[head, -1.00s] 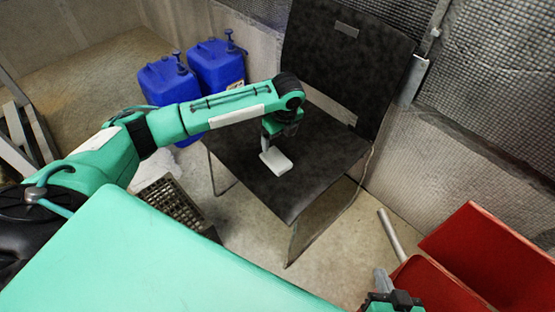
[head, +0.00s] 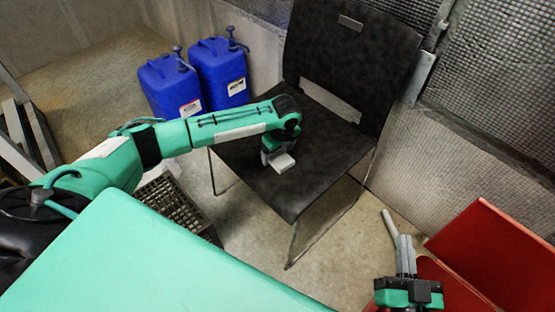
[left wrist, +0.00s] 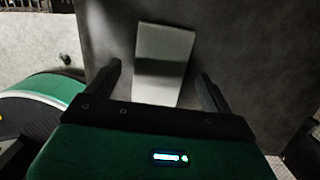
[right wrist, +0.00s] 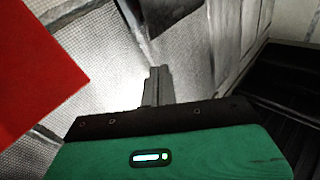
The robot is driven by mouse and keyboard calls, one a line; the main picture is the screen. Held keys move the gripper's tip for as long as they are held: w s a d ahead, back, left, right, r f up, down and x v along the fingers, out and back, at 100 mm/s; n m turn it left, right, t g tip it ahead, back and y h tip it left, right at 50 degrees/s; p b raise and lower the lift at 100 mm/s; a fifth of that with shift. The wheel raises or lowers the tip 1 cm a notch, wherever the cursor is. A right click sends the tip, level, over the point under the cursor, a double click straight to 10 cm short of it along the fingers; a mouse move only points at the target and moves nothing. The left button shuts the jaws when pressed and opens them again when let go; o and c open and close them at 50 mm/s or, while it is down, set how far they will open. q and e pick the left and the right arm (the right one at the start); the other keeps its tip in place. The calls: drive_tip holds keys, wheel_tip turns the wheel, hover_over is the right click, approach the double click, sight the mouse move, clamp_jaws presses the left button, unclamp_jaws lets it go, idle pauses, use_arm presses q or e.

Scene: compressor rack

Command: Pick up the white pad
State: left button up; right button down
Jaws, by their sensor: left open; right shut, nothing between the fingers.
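The white pad (head: 283,163) lies on the seat of the black chair (head: 318,170). In the left wrist view the pad (left wrist: 163,62) is a pale rectangle between the two fingers, with a shadow across its middle. My left gripper (head: 270,158) is open, pointing down over the seat at the pad. In the left wrist view a gap shows between each finger (left wrist: 160,82) and the pad. My right gripper (head: 404,245) is shut and empty at the lower right, away from the chair; its closed fingers also show in the right wrist view (right wrist: 158,85).
Two blue canisters (head: 171,88) stand on the floor behind my left arm. A dark crate (head: 178,205) sits left of the chair. Red panels (head: 490,250) are at the lower right, close to my right gripper. The chair's backrest (head: 350,60) rises behind the seat.

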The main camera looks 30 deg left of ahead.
sight(278, 156)
use_arm(q)
drive_tip(key=shift+a+f, duration=0.1)
drive_tip(key=shift+f, duration=0.55)
drive_tip(key=c, duration=1)
drive_tip(key=shift+c, duration=0.3)
use_arm(e)
drive_tip(key=shift+w+d+r+t, duration=0.15)
drive_tip(key=shift+r+t, duration=0.1)
drive_tip(key=shift+r, duration=0.25)
drive_tip(key=shift+w+d+r+t, duration=0.1)
drive_tip(key=shift+r+t, duration=0.15)
drive_tip(key=shift+r, duration=0.2)
use_arm(q)
drive_tip(key=shift+r, duration=0.1)
